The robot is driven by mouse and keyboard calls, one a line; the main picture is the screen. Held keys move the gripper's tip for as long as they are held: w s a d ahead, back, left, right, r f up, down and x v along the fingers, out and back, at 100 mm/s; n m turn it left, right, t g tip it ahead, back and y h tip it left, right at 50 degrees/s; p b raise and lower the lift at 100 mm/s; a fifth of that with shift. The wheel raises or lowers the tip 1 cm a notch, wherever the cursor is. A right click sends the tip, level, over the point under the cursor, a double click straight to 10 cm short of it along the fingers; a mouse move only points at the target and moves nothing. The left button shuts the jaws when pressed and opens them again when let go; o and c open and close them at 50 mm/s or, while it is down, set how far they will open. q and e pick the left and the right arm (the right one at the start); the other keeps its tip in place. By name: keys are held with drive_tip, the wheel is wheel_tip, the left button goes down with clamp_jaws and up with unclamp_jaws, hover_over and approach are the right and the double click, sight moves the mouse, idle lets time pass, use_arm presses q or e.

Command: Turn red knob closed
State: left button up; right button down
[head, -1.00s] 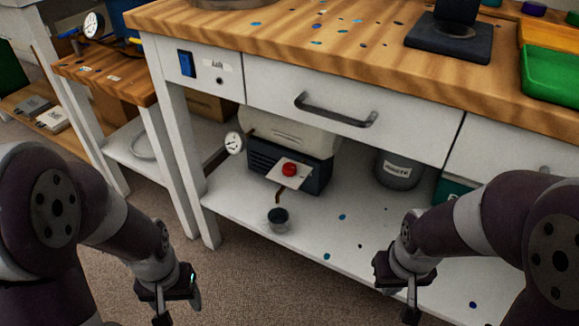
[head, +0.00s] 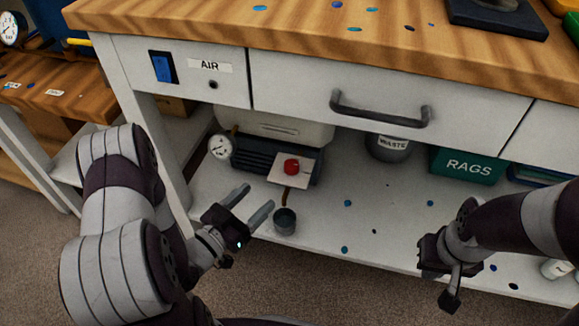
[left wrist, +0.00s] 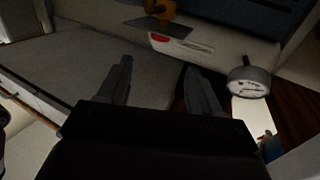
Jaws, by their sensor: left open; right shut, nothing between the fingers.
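The red knob (head: 291,166) sits on a pale square plate on the front of a dark machine (head: 255,155) on the shelf under the bench. My left gripper (head: 255,203) is open and empty, below and to the left of the knob and apart from it. In the left wrist view its two fingers (left wrist: 160,85) are spread, with a gauge to their right. A red patch shows above them there; I cannot tell whether it is the knob. My right gripper (head: 450,290) is shut and empty at the lower right, in front of the shelf edge.
A gauge (head: 220,147) sticks out at the machine's left. A small dark cup (head: 285,221) stands below the knob, close to my left fingers. A WASTE can (head: 389,146) and green RAGS box (head: 466,165) stand further right. The bench drawer (head: 380,95) overhangs the shelf.

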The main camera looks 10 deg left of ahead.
sight(287, 169)
use_arm(q)
drive_tip(key=b+x, duration=0.3)
drive_tip(key=x, duration=0.7)
drive_tip(key=shift+f+b, duration=0.15)
drive_tip(key=shift+b, duration=0.2)
drive_tip(key=shift+w+d, duration=0.3)
drive_tip(key=shift+w, duration=0.35)
drive_tip(key=c, duration=1.1)
